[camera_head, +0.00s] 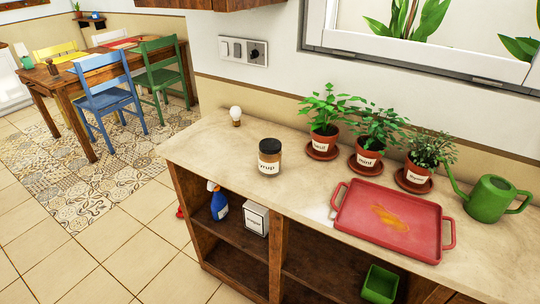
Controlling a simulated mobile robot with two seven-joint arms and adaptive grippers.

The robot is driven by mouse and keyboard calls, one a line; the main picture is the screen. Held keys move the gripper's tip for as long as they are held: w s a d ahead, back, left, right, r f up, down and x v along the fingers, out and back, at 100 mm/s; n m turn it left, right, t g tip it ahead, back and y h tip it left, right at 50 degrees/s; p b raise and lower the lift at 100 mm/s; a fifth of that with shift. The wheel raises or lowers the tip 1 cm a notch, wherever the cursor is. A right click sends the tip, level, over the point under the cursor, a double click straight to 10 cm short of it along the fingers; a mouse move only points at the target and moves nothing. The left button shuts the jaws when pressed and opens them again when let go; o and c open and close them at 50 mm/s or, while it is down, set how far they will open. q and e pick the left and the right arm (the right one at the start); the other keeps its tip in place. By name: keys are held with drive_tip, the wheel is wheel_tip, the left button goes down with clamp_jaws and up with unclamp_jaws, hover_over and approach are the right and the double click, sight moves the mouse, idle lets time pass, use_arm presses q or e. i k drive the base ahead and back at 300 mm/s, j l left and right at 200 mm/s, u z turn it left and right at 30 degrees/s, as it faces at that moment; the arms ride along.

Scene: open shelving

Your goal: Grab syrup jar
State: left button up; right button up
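The syrup jar (270,158) stands upright on the light stone countertop (225,155), left of the middle of the counter. It has a dark lid, a white label with dark lettering and brown contents. Neither of my grippers shows in the head camera view.
A light bulb (235,115) stands behind the jar to the left. Potted basil (323,130), mint (368,155) and another herb (417,172) line the back. A red tray (360,222) and a green watering can (490,199) are to the right. Counter around the jar is clear.

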sight(269, 165)
drive_tip(key=k+l+z, duration=0.1)
drive_tip(key=k+z, duration=0.25)
drive_tip(key=k+l+z, duration=0.15)
drive_tip(key=z, duration=0.2)
drive_tip(key=k+l+z, duration=0.2)
drive_tip(key=z, duration=0.15)
